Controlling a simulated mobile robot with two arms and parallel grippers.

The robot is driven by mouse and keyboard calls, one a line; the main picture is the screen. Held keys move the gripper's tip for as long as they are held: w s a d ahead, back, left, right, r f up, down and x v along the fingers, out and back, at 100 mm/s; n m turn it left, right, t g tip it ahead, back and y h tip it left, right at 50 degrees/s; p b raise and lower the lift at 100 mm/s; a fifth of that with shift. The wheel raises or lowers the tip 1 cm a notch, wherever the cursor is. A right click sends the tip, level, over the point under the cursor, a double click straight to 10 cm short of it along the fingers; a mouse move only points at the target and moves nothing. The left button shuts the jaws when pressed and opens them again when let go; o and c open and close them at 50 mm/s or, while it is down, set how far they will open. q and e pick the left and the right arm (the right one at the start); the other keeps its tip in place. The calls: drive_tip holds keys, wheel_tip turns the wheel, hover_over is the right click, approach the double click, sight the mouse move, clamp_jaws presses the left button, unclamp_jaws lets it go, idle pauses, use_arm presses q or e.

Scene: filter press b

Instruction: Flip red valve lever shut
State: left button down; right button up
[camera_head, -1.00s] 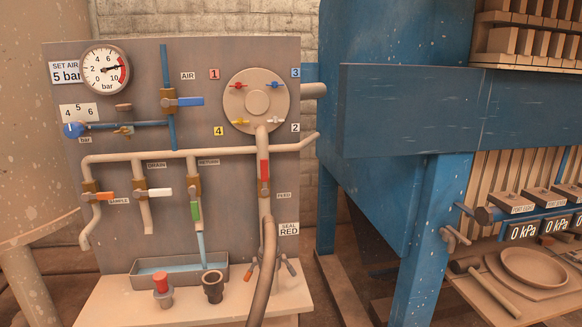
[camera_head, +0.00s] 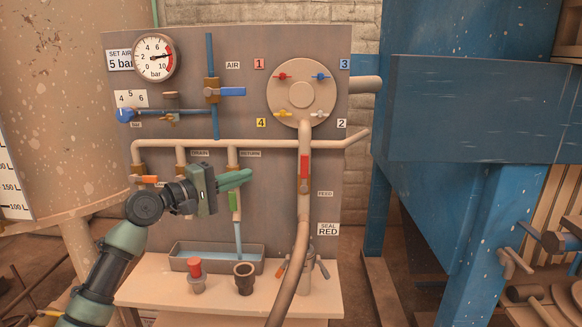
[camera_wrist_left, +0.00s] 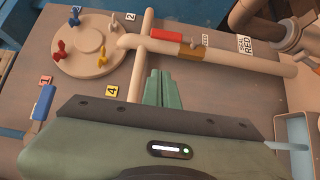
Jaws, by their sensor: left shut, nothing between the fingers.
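The red valve lever (camera_head: 305,172) on the FEED pipe (camera_head: 304,205) stands upright, in line with the pipe. It also shows in the left wrist view (camera_wrist_left: 164,34), lying along the pipe near the FEED label. My left gripper (camera_head: 249,174) is shut and empty in front of the panel, left of the red lever in the head view. In the wrist view its closed fingers (camera_wrist_left: 160,74) point towards the red lever, with a gap between. A smaller red handle (camera_head: 282,76) sits on the round disc by label 1. My right gripper is not in view.
The green RETURN lever (camera_head: 233,201) hangs just below my left gripper. The orange lever (camera_head: 146,179) is to its left. A blue AIR lever (camera_head: 232,91) is above. A tray of water (camera_head: 187,263) and a hose (camera_head: 289,275) are below.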

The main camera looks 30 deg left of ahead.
use_arm(q)
drive_tip(key=shift+a+r, duration=0.1)
drive_tip(key=p, duration=0.3)
approach(304, 172)
drive_tip(key=w+a+r, duration=0.3)
drive_tip(key=w+a, duration=0.1)
drive_tip(key=w+d+p, duration=0.2)
drive_tip(key=d, duration=0.1)
drive_tip(key=shift+w+d+f, duration=0.25)
drive_tip(key=shift+d+f, duration=0.05)
drive_tip(key=shift+f, duration=0.1)
